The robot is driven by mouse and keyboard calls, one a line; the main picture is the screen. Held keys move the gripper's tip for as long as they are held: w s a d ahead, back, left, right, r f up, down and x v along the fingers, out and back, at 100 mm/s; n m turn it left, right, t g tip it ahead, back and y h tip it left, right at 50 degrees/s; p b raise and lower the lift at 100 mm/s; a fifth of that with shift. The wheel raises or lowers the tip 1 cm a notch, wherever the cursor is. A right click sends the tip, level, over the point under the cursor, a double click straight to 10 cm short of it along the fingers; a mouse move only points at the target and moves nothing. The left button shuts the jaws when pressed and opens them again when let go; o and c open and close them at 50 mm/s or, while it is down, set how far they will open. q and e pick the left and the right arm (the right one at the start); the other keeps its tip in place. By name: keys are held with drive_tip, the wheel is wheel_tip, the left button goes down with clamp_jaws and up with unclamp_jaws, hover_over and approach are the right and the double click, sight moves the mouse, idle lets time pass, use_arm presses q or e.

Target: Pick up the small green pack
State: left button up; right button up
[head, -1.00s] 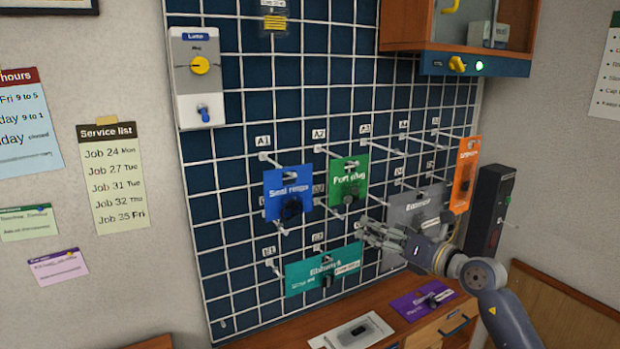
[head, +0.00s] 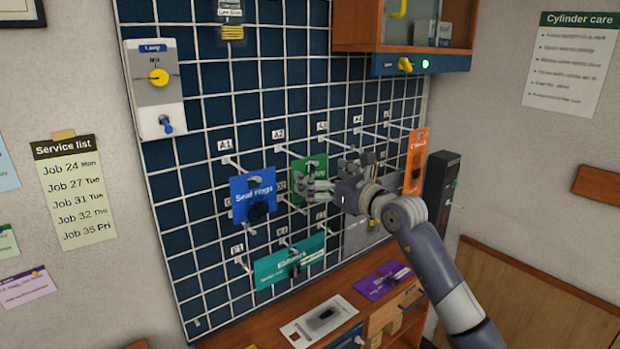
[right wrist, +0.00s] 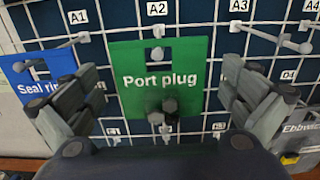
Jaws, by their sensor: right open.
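The small green pack (right wrist: 163,72), labelled "Port plug", hangs from the hook under A2 on the wall grid. In the head view the green pack (head: 301,172) is partly hidden behind my right gripper (head: 325,188). In the right wrist view my right gripper (right wrist: 160,98) is open, with one finger on each side of the pack. A clear gap shows between each finger and the pack's edges. My left gripper is in neither view.
A blue "Seal rings" pack (head: 252,197) hangs just left of the green one. A teal pack (head: 290,262) hangs lower. An orange pack (head: 416,160) hangs at the right. Several bare hooks stick out of the grid. A purple pack (head: 382,281) lies on the wooden bench below.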

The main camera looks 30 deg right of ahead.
drive_tip(key=w+p, duration=0.1)
drive_tip(key=w, duration=0.2)
drive_tip(key=shift+w+a+r+p, duration=0.1)
drive_tip(key=shift+w+p, duration=0.05)
drive_tip(key=shift+p, duration=0.2)
drive_tip(key=shift+w+a, duration=0.1)
drive_tip(key=shift+w, duration=0.25)
drive_tip(key=shift+s, duration=0.1)
drive_tip(key=c, duration=0.8)
